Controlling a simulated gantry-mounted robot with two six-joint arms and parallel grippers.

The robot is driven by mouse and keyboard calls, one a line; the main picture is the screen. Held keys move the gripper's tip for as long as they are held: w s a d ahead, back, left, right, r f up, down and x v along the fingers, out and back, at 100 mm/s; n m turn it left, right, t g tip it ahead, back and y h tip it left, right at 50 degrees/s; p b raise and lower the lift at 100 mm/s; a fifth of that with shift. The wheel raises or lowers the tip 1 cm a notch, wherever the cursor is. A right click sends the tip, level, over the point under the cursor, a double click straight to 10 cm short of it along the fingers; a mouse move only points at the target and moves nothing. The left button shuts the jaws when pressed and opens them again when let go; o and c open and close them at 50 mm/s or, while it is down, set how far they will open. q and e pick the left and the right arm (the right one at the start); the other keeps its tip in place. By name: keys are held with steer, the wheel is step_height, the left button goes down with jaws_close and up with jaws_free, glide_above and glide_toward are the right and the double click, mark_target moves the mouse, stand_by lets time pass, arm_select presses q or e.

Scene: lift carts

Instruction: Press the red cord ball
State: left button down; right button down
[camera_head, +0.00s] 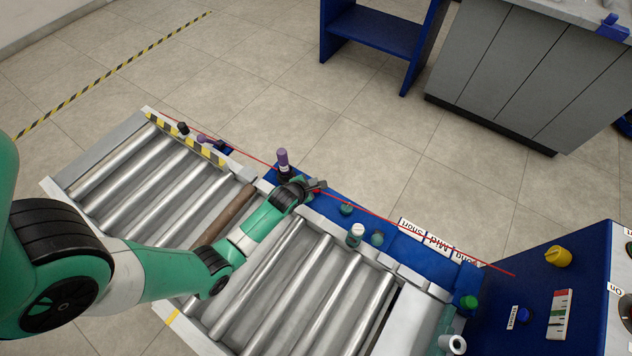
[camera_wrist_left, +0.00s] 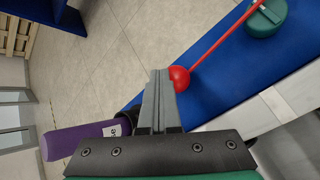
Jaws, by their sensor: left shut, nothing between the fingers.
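The red cord ball (camera_wrist_left: 180,78) shows in the left wrist view, on a thin red cord (camera_wrist_left: 218,45) above a blue rail (camera_wrist_left: 215,80). In the head view the cord (camera_head: 420,235) runs along the rail, and the ball is mostly hidden by my gripper. My left gripper (camera_head: 319,185) is shut and empty at the ball. In the left wrist view its closed fingertips (camera_wrist_left: 160,74) lie just left of the ball; whether they touch it I cannot tell. My right gripper is out of view.
A purple cylinder (camera_head: 283,158) stands close beside my gripper. Green buttons (camera_head: 346,209) and a white-capped bottle (camera_head: 355,235) are along the rail. Metal rollers (camera_head: 330,290) lie below my arm. A blue control box (camera_head: 590,250) is at right.

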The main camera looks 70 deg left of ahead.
arm_select(q)
steer(key=shift+f, duration=0.3)
steer(key=shift+r, duration=0.15)
steer(key=shift+r+p, duration=1.3)
steer(key=shift+r, duration=0.2)
step_height(320, 180, up, 5)
steer(key=p, duration=0.4)
steer(key=shift+p, duration=0.3)
